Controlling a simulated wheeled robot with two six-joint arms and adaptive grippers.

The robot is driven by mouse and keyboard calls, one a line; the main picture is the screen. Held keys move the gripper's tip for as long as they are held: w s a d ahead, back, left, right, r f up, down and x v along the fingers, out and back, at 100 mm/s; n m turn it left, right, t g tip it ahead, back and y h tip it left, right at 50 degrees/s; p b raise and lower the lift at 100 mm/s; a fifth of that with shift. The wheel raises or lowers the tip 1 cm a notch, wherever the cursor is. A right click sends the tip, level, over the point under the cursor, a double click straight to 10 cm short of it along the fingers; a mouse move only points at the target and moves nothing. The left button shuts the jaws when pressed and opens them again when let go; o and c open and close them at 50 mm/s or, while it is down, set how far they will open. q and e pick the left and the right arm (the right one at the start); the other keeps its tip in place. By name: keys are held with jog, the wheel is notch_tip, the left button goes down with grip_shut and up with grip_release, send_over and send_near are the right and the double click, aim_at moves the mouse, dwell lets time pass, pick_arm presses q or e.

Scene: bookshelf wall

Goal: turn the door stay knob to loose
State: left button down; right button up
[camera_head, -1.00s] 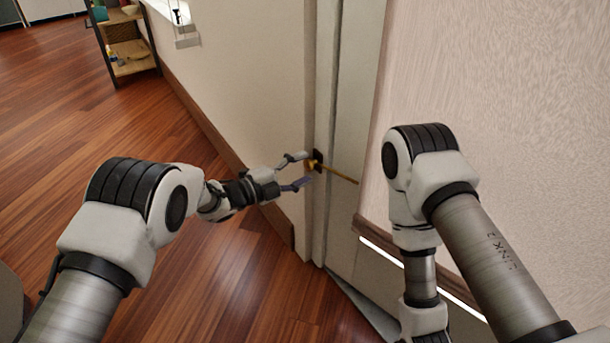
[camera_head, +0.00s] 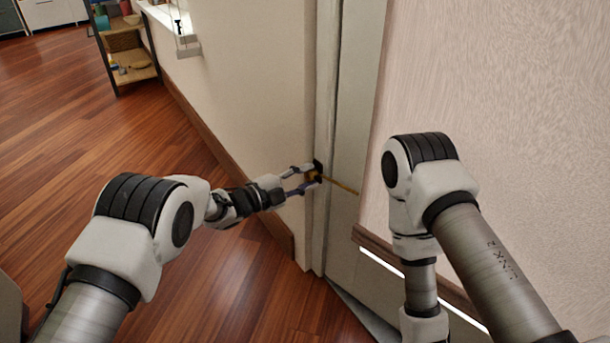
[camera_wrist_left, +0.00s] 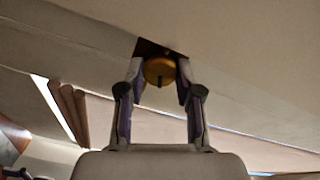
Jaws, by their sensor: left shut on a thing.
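The door stay knob (camera_head: 313,176) is a small brass-yellow round piece on a dark plate at the door frame's edge. In the left wrist view the knob (camera_wrist_left: 159,70) shows as a yellow disc with a dark mark at its lower middle. My left gripper (camera_head: 307,179) has its two fingers on either side of the knob and is shut on it. In the left wrist view my left gripper (camera_wrist_left: 160,85) has a fingertip at each side of the disc. A thin brass rod (camera_head: 340,186) runs from the knob to the right. My right gripper is out of view.
The pale door frame (camera_head: 328,110) stands upright beside a textured light panel (camera_head: 480,80) at right. A brown baseboard (camera_head: 210,140) runs along the wall. A small shelf (camera_head: 128,60) stands far left. The wooden floor (camera_head: 60,120) is clear at left.

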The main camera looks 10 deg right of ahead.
pick_arm(q)
jog(key=c, duration=0.8)
grip_release()
jog(key=v, duration=1.2)
